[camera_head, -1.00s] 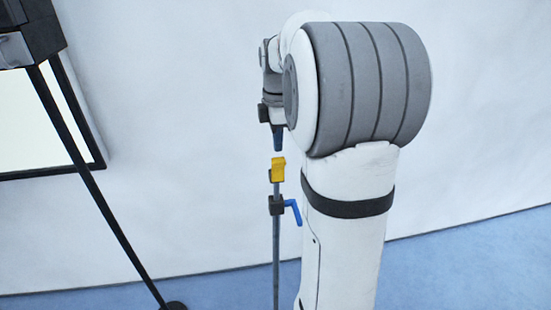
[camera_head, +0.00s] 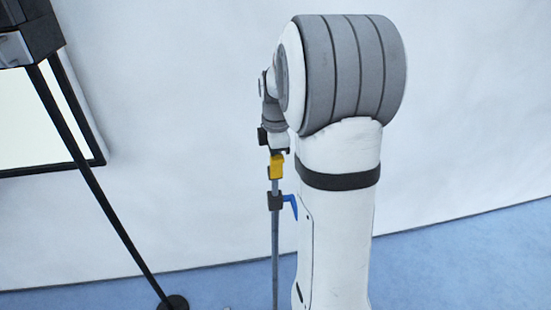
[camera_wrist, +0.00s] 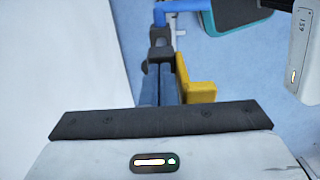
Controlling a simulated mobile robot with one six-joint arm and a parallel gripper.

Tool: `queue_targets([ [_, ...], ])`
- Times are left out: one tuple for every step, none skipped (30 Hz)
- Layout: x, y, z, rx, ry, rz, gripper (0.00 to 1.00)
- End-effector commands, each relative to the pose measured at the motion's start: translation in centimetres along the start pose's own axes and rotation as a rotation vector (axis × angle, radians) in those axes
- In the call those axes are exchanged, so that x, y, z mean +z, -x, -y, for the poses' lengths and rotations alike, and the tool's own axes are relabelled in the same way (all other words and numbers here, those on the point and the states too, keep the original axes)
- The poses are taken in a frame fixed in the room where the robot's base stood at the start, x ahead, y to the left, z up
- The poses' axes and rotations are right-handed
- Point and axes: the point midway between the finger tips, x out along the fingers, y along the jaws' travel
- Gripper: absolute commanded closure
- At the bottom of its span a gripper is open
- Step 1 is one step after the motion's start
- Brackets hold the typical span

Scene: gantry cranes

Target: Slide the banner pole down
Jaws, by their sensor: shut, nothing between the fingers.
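The banner pole (camera_head: 275,250) is a thin grey upright rod. A yellow piece (camera_head: 276,167) sits at its top, with a black clamp (camera_head: 275,201) and blue lever (camera_head: 291,204) below. In the wrist view the yellow piece (camera_wrist: 198,88) is just right of my gripper (camera_wrist: 159,76). Its dark blue fingers are shut and empty. The black clamp (camera_wrist: 160,50) and blue lever (camera_wrist: 178,6) lie beyond them. In the head view the fingers are hidden at the yellow piece; whether they touch it, I cannot tell.
A black stand (camera_head: 105,200) leans at the left, beside a black-framed panel (camera_head: 35,130). A pale wall (camera_head: 200,70) is behind the pole. The blue floor (camera_head: 460,270) is clear at the right.

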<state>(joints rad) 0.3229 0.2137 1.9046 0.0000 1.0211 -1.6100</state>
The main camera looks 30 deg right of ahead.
Motion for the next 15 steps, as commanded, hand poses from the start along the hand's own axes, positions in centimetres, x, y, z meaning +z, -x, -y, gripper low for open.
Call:
queue_targets([
  [0.0,-1.1,0.1,-0.004,0.0,0.0,1.0],
  [0.0,-1.6,0.1,-0.005,0.0,0.0,1.0],
  [0.0,-2.3,0.1,-0.005,0.0,0.0,1.0],
  [0.0,-2.9,0.1,-0.005,0.0,0.0,1.0],
  [0.0,-3.6,0.1,-0.005,0.001,0.0,1.0],
  [0.0,-4.4,0.1,-0.005,0.001,0.0,1.0],
  [0.0,-5.1,0.1,-0.005,0.001,0.0,1.0],
  [0.0,-5.8,0.1,-0.005,0.001,0.0,1.0],
  [0.0,-6.7,0.1,-0.006,0.001,0.0,1.0],
  [0.0,-7.3,0.1,-0.005,0.001,0.0,1.0],
  [-0.1,-7.9,0.1,-0.005,0.001,0.0,1.0],
  [-0.1,-8.5,0.1,-0.005,0.001,0.0,1.0],
  [-0.1,-8.9,0.1,-0.006,0.001,0.0,1.0],
  [-0.1,-9.1,0.1,-0.006,0.001,0.0,1.0],
  [-0.1,-9.3,0.1,-0.005,0.001,0.0,1.0],
])
